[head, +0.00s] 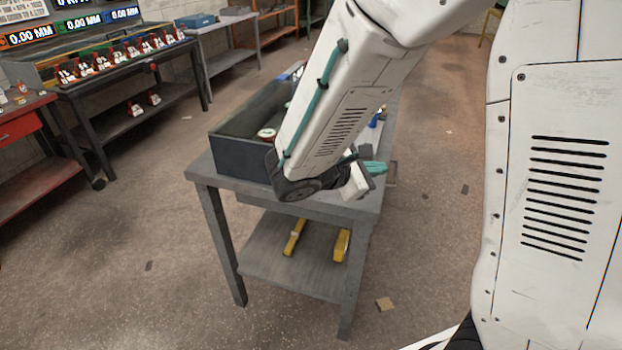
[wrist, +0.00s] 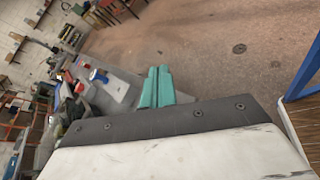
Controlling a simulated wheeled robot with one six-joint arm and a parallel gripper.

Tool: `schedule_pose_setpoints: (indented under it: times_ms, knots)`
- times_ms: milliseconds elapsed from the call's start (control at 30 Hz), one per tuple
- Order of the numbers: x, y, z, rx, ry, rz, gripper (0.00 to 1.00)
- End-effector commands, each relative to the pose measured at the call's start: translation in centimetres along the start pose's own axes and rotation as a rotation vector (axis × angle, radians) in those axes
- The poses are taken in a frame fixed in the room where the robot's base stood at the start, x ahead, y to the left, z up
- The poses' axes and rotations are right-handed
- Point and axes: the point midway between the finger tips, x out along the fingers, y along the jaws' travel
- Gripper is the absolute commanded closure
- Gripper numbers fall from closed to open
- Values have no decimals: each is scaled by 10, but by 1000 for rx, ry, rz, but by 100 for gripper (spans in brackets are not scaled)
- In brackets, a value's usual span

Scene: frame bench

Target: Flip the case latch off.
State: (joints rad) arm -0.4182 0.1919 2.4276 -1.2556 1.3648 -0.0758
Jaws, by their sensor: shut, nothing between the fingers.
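My gripper (head: 374,168) has teal fingers and hangs over the right side of the grey bench. In the wrist view its two fingers (wrist: 156,86) lie side by side, shut and empty. A pale plate (wrist: 116,88) with a blue and red part (wrist: 98,76) on it shows left of the fingers, apart from them. I cannot tell whether this part is the case latch. In the head view my arm hides most of that side of the bench, with only a bit of blue (head: 374,121) showing beside it.
A dark open-topped box (head: 238,158) stands on the left of the grey bench (head: 205,172), a round red and white thing (head: 267,134) at its edge. Yellow pieces (head: 341,245) lie on the lower shelf. Other benches line the left. The floor right of the bench is mostly clear.

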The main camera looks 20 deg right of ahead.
Motion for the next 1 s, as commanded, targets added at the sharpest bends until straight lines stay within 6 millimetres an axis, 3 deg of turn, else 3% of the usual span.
schedule_pose_setpoints:
  times_ms: [33, 200, 300, 400, 567, 1000]
  knots:
    - [-5, 11, -26, -95, -19, 95, 100]
    - [-32, 40, -107, -355, -58, 411, 100]
    - [-48, 44, -147, -465, -65, 555, 100]
    - [-60, 45, -175, -535, -67, 653, 100]
    - [-69, 44, -194, -582, -65, 721, 100]
    - [-64, 49, -195, -582, -65, 722, 100]
